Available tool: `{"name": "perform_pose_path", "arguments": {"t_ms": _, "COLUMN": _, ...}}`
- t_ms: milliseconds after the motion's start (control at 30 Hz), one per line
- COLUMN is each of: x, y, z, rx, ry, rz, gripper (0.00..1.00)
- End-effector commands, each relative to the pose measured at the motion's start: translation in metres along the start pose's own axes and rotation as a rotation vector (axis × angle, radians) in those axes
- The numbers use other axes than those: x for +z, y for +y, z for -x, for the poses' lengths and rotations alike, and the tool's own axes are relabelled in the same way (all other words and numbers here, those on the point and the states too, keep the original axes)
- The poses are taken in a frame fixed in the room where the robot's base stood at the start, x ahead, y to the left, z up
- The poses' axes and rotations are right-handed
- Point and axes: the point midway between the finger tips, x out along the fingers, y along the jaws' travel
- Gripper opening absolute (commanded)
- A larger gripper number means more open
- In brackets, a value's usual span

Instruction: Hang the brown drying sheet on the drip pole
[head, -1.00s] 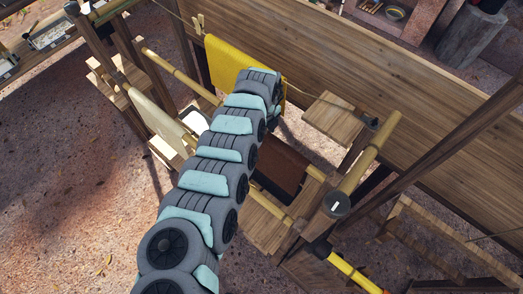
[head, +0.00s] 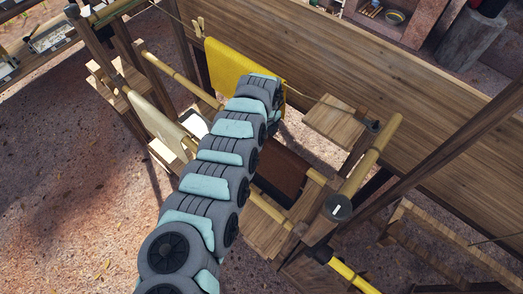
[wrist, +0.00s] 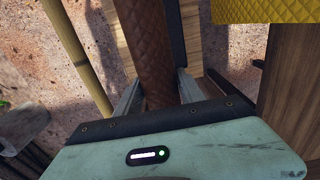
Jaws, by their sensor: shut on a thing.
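The brown drying sheet (head: 284,166) shows in the head view to the right of my arm, below the yellow cloth, with its left part hidden by the arm. In the wrist view the brown quilted sheet (wrist: 150,45) runs up between the two fingers of my gripper (wrist: 158,80), which is shut on it. The gripper is hidden behind my arm in the head view. Bamboo poles run across the wooden frame, one at the upper left (head: 170,68) and one at the right (head: 370,155). I cannot tell which is the drip pole.
A yellow quilted cloth (head: 226,68) hangs on a line by the plank wall (head: 400,100); it also shows in the wrist view (wrist: 265,10). A cream sheet (head: 152,116) hangs on a pole at left. A small wooden platform (head: 335,118) stands right. Open ground lies at lower left.

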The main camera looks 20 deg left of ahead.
Motion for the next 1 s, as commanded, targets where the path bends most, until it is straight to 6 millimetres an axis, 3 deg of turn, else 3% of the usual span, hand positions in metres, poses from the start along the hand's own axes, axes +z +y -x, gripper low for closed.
{"name": "perform_pose_path", "arguments": {"t_ms": 200, "x": 0.0, "y": 0.0, "z": 0.0, "rx": 0.0, "ry": 0.0, "rz": 0.0, "gripper": 0.0}}
{"name": "perform_pose_path", "arguments": {"t_ms": 1000, "x": 0.0, "y": 0.0, "z": 0.016, "rx": -0.001, "ry": 0.0, "rz": 0.001, "gripper": 0.0}}
